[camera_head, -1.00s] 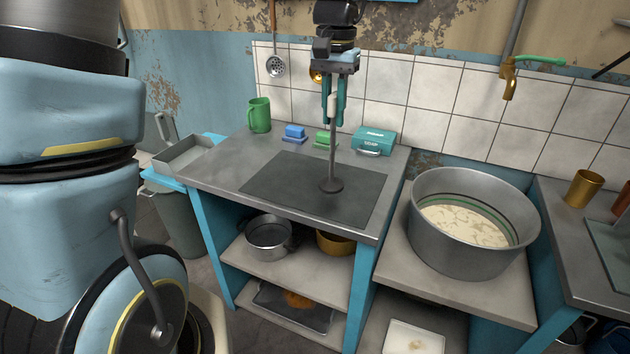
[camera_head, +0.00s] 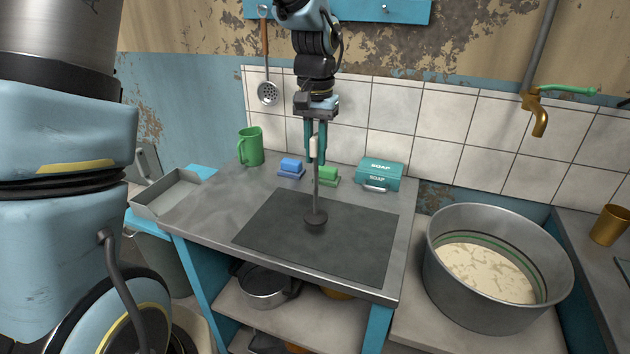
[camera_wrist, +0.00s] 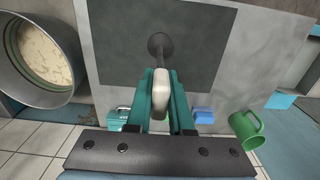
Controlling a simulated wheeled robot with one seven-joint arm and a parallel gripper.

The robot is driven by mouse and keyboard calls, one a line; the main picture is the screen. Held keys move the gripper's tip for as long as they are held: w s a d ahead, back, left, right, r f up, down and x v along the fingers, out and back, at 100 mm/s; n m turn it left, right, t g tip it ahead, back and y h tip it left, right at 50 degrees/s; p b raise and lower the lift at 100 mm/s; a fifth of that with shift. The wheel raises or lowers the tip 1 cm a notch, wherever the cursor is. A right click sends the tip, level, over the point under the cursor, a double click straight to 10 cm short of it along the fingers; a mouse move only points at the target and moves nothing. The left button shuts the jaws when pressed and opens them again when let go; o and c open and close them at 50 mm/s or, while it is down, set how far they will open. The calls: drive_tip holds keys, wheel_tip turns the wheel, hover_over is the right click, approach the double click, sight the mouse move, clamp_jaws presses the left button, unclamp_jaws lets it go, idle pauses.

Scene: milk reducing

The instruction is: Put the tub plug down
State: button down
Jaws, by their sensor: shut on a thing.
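The tub plug is a dark round disc (camera_head: 315,221) on a long grey rod with a white handle (camera_head: 315,150). It hangs upright over the dark mat (camera_head: 270,237) on the counter. I cannot tell whether the disc touches the mat. My gripper (camera_head: 316,152) has teal fingers and points down, shut on the white handle. In the wrist view the handle (camera_wrist: 162,84) sits between the fingers, and the disc (camera_wrist: 160,42) shows beyond it over the mat.
A green mug (camera_head: 252,148), a blue sponge or brush (camera_head: 291,168), a green one (camera_head: 327,175) and a teal soap box (camera_head: 380,175) stand along the back of the counter (camera_head: 210,215). A large metal tub (camera_head: 470,300) with pale liquid stands at right. A grey tray (camera_head: 168,192) is at left.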

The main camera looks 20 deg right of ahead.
sight(316, 181)
drive_tip(key=shift+f+p, duration=0.55)
drive_tip(key=shift+f, duration=2.15)
drive_tip(key=shift+f, duration=0.15)
drive_tip(key=c, duration=0.8)
unclamp_jaws()
